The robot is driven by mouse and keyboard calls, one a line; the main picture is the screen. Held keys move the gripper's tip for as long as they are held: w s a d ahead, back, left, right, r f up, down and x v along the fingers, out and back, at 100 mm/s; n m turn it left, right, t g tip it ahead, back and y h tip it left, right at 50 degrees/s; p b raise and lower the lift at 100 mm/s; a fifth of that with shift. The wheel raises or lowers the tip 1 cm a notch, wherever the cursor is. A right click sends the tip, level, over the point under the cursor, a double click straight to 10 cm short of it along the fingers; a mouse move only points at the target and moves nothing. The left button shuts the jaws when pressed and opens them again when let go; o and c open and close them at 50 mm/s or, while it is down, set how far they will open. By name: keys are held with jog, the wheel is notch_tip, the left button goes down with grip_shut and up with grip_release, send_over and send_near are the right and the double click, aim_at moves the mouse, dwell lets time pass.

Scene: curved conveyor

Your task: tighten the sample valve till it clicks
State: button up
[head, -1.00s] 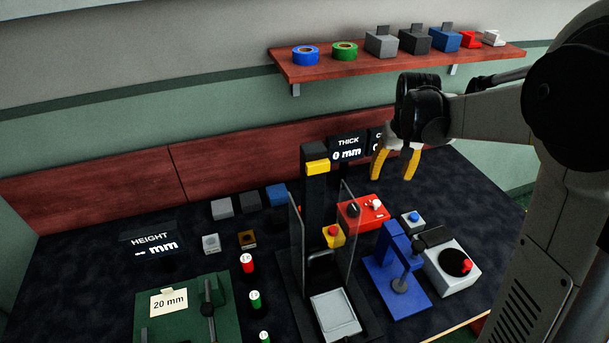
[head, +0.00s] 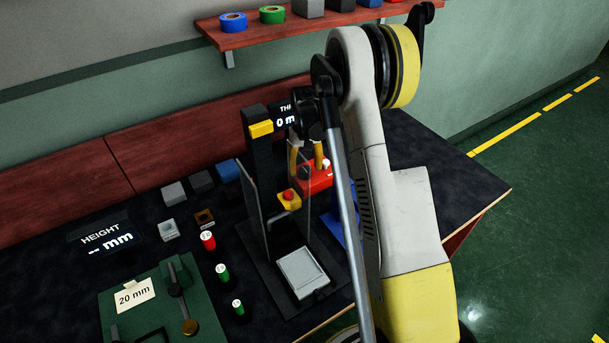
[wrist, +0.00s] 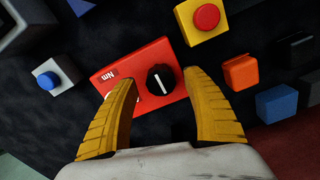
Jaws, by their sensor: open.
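My gripper (head: 305,157) is open and empty. In the wrist view its yellow fingers (wrist: 160,90) point at a red box (wrist: 112,78) marked "Nm". A black knob (wrist: 161,78) with a white line sits on the box, between and beyond the fingertips; touching cannot be told. A white part (wrist: 136,89) on the box is mostly hidden by the left finger. It shows as a small white knob in the head view (head: 326,164). The red box also shows in the head view (head: 318,181), partly behind my arm. I see no label naming a sample valve.
The clear-walled stand (head: 256,150) stands left of the red box, with a yellow block and red button (head: 289,196) close by. A blue press (head: 347,232) is partly hidden by my arm. A blue button box (wrist: 50,80) lies left in the wrist view.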

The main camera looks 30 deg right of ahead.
jog(key=shift+f, duration=0.95)
jog(key=c, duration=1.2)
jog(key=shift+o, duration=0.2)
jog(key=shift+m, duration=0.4)
jog(key=m+b, duration=0.1)
jog(key=m, duration=0.4)
jog(key=shift+a+m, duration=0.15)
jog(key=shift+m, duration=0.15)
jog(key=m, duration=0.5)
jog(key=shift+w, duration=0.1)
jog(key=shift+m, duration=0.3)
